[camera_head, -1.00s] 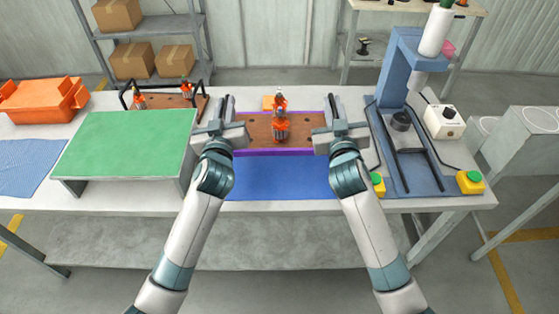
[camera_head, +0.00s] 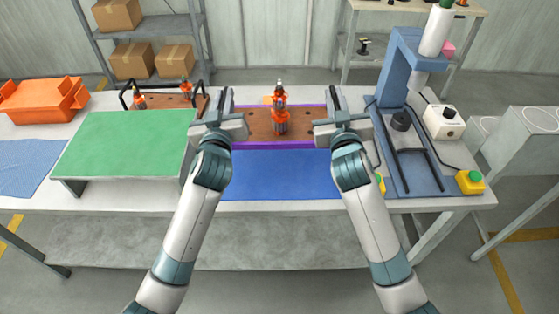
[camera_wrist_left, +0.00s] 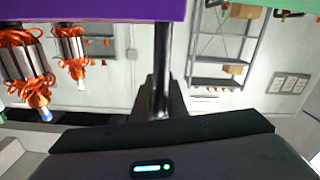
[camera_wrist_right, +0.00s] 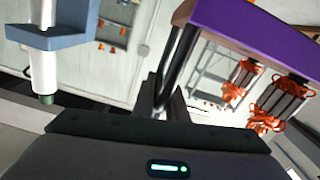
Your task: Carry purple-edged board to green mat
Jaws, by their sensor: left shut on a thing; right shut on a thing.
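The purple-edged board (camera_head: 258,130) is brown with a purple rim and a black handle at each end. It appears level above the table behind the blue mat. Two orange-wound armatures stand on it, a front one (camera_head: 281,122) and one behind. My left gripper (camera_head: 222,124) is shut on the board's left handle, my right gripper (camera_head: 340,122) on its right handle. The purple edge shows in the left wrist view (camera_wrist_left: 90,10) and right wrist view (camera_wrist_right: 255,28), with armatures visible in both. The green mat (camera_head: 125,145) lies empty on a raised stand to the left.
Behind the green mat is another brown board (camera_head: 170,102) with black handles and armatures. A blue mat (camera_head: 280,175) lies bare in front. A blue press (camera_head: 400,70) stands right, an orange bin (camera_head: 42,100) far left. The gap between mat and held board is narrow.

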